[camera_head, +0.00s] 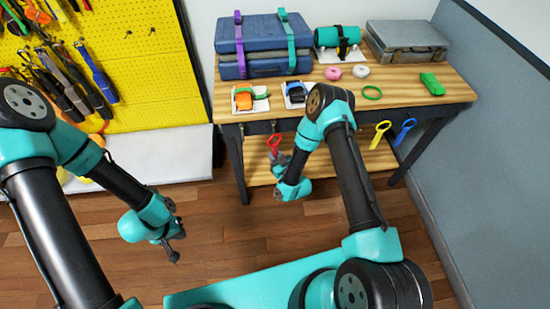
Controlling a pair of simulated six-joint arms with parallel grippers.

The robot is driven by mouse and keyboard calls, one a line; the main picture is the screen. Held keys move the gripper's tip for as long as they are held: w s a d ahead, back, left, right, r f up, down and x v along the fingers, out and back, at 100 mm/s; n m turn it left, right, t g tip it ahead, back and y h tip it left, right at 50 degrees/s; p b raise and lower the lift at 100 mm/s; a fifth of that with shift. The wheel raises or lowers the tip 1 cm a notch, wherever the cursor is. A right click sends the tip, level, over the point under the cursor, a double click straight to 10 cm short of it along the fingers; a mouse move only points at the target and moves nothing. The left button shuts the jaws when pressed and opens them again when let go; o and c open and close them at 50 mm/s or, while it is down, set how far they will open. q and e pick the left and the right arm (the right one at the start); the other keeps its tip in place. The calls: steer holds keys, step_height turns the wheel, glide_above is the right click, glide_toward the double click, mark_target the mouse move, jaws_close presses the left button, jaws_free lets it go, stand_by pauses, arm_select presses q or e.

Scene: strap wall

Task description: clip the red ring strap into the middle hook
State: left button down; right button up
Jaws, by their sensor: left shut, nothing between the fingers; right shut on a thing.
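The red ring strap (274,142) is small in the head view, just below the front edge of the wooden table, with its ring upward. My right gripper (279,158) is shut on its lower part, and the fingers hide some of it. Small dark fittings show along the table's front edge above the ring; I cannot tell which is the middle hook or whether the ring touches one. My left gripper (174,238) is shut and empty, low over the floor at the left, well away from the strap.
A yellow ring strap (379,134) and a blue ring strap (404,131) are at the table's front right. The table (405,92) carries blue cases (262,45), a grey case (407,40) and tape rolls. A yellow pegboard (145,65) with tools stands left.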

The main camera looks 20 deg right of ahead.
steer(key=shift+w+d+f, duration=0.15)
steer(key=shift+w+f, duration=0.05)
steer(key=shift+w, duration=0.9)
steer(key=shift+w+f, duration=0.1)
steer(key=shift+f, duration=1)
steer(key=o, duration=1)
steer(key=v, duration=1.7)
steer(key=shift+d, duration=0.1)
steer(key=shift+r, duration=0.1)
